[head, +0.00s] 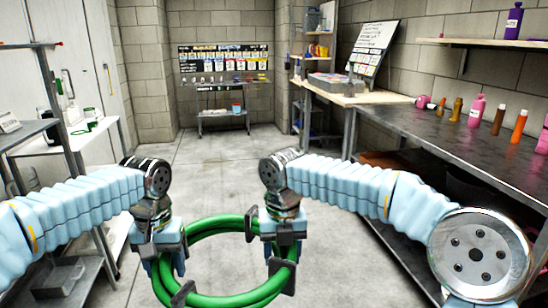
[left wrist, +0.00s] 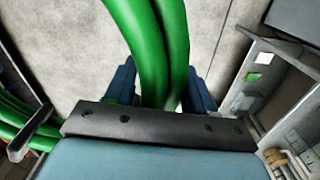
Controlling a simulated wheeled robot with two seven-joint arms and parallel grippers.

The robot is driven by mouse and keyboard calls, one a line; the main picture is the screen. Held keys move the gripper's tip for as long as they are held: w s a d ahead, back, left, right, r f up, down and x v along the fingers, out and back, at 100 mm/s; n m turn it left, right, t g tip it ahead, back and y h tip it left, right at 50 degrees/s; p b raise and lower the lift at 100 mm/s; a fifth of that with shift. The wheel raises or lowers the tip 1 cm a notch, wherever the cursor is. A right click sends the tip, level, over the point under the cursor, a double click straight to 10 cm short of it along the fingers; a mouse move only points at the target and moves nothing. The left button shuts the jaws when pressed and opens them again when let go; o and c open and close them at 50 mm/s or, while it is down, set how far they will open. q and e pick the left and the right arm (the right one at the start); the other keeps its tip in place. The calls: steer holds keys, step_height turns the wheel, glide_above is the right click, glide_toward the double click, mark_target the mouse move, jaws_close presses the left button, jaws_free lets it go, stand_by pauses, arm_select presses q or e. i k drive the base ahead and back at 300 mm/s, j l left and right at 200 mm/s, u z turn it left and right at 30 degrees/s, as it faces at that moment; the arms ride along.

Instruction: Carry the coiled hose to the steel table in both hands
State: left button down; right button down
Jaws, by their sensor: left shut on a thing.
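The coiled hose (head: 224,298) is a green ring of several turns with dark clips on it, held up level in front of me. My left gripper (head: 168,272) is shut on the left side of the coil; in the left wrist view, green hose (left wrist: 150,45) runs between its fingers. My right gripper (head: 284,258) is at the right side of the coil, with hose passing at its fingers; their closure is hidden. A long dark metal-topped table (head: 400,128) runs along the right wall. Which table is the steel one I cannot tell for sure.
Bottles, including a pink one (head: 476,111), stand on the right table. A wooden bench (head: 350,97) stands beyond it. A small table (head: 222,113) stands at the back wall under a board. A white table (head: 60,143) and shelves are at left. The middle floor (head: 225,165) is clear.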

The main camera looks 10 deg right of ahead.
mark_target(451, 139)
steer(key=i, duration=1.3)
steer(key=i+z, duration=0.15)
steer(key=i, duration=0.5)
steer(key=i+j+z, duration=0.2)
steer(key=i, duration=0.5)
steer(key=i+z, duration=0.65)
steer(key=z, duration=2)
